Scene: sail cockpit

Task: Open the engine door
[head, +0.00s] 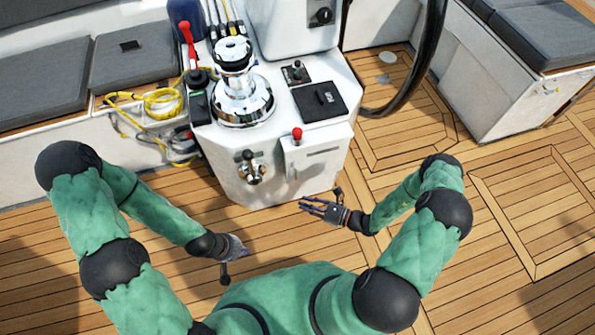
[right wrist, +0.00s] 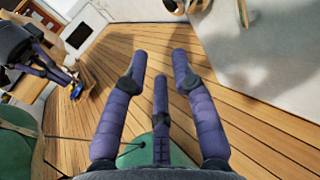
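The white centre console (head: 245,170) stands ahead of me. A white panel with a slot near its top (head: 318,165), which looks like the engine door, is on its front right.
A red-knobbed lever (head: 297,135) stands above the panel, and a metal handle (head: 250,168) juts out left of it. A chrome winch (head: 238,85) tops the console. The dark steering wheel (head: 418,60) is behind right. Benches flank both sides. The deck (head: 150,285) is clear.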

